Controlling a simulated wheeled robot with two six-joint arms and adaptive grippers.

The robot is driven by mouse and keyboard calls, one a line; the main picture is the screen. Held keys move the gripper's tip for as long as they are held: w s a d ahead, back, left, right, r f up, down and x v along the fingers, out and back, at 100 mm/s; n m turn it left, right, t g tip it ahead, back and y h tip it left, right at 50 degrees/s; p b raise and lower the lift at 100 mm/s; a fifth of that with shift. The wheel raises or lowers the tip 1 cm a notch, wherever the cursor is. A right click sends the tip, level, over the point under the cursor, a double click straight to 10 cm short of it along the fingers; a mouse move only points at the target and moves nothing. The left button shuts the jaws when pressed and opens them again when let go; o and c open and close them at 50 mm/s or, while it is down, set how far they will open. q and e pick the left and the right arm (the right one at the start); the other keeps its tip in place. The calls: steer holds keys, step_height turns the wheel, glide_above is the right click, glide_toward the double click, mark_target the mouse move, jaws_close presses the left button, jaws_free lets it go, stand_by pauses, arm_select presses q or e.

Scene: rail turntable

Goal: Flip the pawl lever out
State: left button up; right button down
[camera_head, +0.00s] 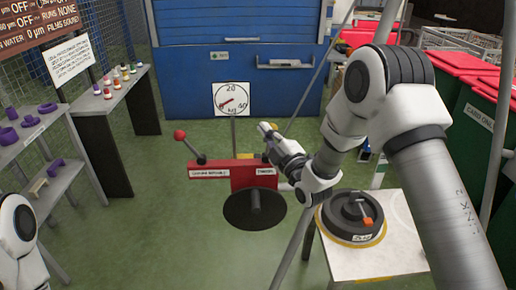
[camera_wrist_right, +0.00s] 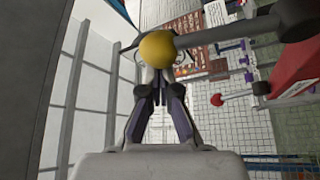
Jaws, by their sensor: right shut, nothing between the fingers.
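A red rail-mounted block (camera_head: 222,181) with two small white labels stands mid-view above a dark round disc (camera_head: 254,208). A lever with a red ball (camera_head: 180,135) rises from its left end, and the red ball also shows in the wrist view (camera_wrist_right: 217,99). In the wrist view a dark rod (camera_wrist_right: 228,32) ends in a yellow ball (camera_wrist_right: 157,46). My right gripper (camera_head: 265,128) is above the block's right end. Its fingers (camera_wrist_right: 157,78) are shut and empty, tips close to the yellow ball; contact cannot be told. Which lever is the pawl is not labelled legibly. My left gripper is out of view.
A dial scale (camera_head: 231,98) stands behind the block. A white table (camera_head: 401,240) at right holds a dark round weight (camera_head: 345,215) with an orange part. Shelves with purple pieces (camera_head: 31,121) stand left. Green floor (camera_head: 130,235) is clear left of the block.

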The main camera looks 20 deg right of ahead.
mark_target(275, 129)
steer(key=d+m+b, duration=0.1)
steer(key=d+m+t+h+b, duration=0.1)
steer(key=s+d+m+b, duration=0.1)
steer(key=shift+f+m, duration=0.4)
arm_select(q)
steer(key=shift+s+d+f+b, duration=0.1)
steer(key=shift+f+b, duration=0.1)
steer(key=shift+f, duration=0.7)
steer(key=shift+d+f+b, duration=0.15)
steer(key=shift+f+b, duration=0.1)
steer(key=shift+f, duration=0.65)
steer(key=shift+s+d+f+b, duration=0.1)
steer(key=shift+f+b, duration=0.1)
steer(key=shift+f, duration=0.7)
arm_select(e)
steer(key=shift+s+d, duration=0.15)
steer(key=shift+d, duration=0.4)
